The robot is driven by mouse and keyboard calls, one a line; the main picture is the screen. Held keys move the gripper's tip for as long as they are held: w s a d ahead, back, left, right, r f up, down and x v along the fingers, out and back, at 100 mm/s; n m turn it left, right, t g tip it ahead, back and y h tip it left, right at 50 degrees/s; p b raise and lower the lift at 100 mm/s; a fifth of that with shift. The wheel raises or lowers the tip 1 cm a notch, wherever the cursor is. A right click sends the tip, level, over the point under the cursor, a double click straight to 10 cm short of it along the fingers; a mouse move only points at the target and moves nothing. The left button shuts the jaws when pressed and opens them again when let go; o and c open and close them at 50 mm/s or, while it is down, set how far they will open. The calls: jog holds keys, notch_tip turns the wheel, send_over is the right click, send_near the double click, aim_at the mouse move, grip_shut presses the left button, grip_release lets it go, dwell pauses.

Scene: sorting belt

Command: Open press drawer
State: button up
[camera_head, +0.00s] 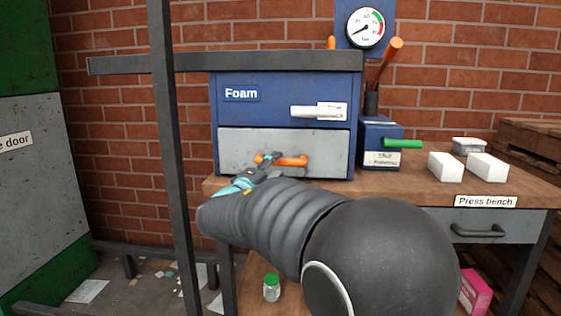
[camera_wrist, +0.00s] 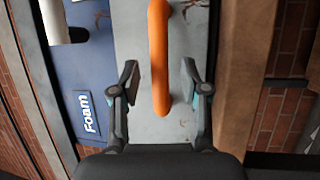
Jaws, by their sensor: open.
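The press cabinet (camera_head: 284,99) is blue, with a "Foam" label and a white lever on its upper part. Below it, a grey drawer front (camera_head: 233,148) with an orange bar handle (camera_head: 292,161) looks closed. In the wrist view the orange handle (camera_wrist: 159,60) runs up from between the fingers of my gripper (camera_wrist: 158,88), in front of the grey drawer front (camera_wrist: 132,30). My gripper is open, one finger on each side of the handle with gaps, not clasping it. In the head view my gripper (camera_head: 258,172) is at the handle's left end, partly hidden by my arm.
The wooden press bench (camera_head: 432,190) carries white blocks (camera_head: 446,167) and a blue box with a green handle (camera_head: 403,143) to the right. A grey upright post (camera_head: 172,150) stands left of my arm. A jar (camera_head: 271,288) stands low, below the bench.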

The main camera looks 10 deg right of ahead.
aim_at(278, 163)
jog(key=shift+x, duration=1.6)
grip_shut()
